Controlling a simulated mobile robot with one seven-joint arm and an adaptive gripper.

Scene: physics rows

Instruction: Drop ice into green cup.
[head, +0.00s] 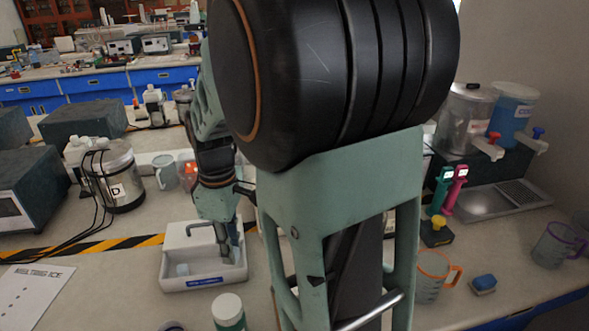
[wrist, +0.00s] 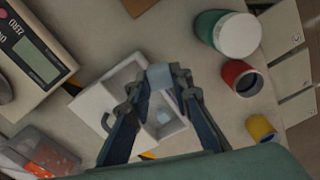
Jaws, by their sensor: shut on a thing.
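My gripper (wrist: 158,78) is shut on a pale translucent ice cube (wrist: 160,75) at its fingertips in the wrist view. In the head view my gripper (head: 228,250) is at the white box (head: 172,250) with a handle and blue label; the held cube cannot be made out there. The white box (wrist: 98,98) lies below the fingers in the wrist view, with another pale cube (wrist: 164,117) inside. A pale cube (head: 182,269) also shows in the box in the head view. I cannot make out a green-marked cup; my arm hides part of the bench.
A green jar with a white lid (head: 228,312) stands in front of the box. An orange-handled cup (head: 430,275) and a blue sponge-like block (head: 483,284) are right of my arm. A purple-handled cup (head: 556,245) is far right. A metal canister (head: 118,178) stands behind left.

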